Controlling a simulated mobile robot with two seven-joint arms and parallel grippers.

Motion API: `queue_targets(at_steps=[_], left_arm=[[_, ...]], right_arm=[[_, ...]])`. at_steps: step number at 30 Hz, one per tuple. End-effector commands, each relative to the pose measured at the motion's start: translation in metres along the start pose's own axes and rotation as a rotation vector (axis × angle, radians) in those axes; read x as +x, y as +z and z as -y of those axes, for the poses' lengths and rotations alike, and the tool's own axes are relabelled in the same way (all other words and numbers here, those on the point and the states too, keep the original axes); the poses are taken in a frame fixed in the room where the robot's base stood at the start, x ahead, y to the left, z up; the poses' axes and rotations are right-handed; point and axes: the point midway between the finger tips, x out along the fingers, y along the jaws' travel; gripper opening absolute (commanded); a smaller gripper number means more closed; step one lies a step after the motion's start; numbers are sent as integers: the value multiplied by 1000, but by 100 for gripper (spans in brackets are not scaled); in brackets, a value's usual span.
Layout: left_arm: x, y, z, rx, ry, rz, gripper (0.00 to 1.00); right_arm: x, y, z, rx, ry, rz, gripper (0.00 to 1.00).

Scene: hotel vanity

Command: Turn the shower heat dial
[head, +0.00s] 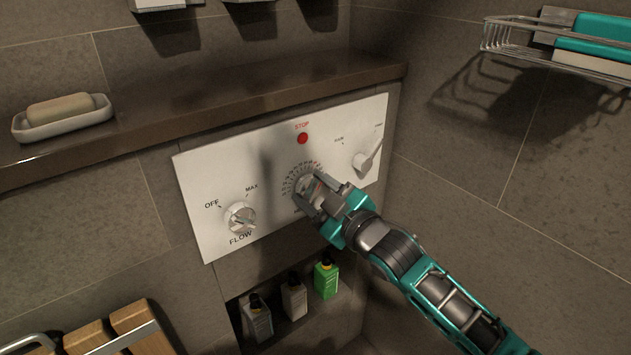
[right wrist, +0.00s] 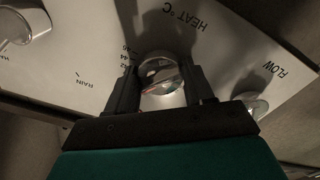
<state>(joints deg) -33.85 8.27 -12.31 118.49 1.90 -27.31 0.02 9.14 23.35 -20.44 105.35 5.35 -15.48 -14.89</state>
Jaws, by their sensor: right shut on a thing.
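The heat dial (head: 307,184) is a round metal knob in the middle of the white shower panel (head: 210,180), with a numbered scale around it. In the right wrist view the dial (right wrist: 159,75) sits between my two fingers, next to the printed word HEAT °C. My right gripper (head: 318,193) is shut on the heat dial and covers part of it and its label in the head view. My left gripper is not in view.
The flow knob (head: 240,217) is at the panel's left, and a lever (head: 367,160) at its right. A red STOP button (head: 302,138) sits above the dial. Bottles (head: 294,297) stand in a niche below. A ledge (head: 200,105) with a soap dish (head: 62,122) runs above.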

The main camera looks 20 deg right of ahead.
Motion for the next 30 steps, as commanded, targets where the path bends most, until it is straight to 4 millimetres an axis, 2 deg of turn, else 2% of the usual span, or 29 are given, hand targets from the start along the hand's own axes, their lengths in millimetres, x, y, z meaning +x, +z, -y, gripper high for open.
queue_targets(at_steps=[1,12,21,30], left_arm=[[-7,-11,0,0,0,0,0],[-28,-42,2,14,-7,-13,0],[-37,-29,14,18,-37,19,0],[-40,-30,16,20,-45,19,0]], right_arm=[[0,-4,-2,48,-2,5,22],[0,-3,-1,396,-2,5,22],[0,-2,0,631,-1,3,22],[0,-1,1,765,0,2,22]])
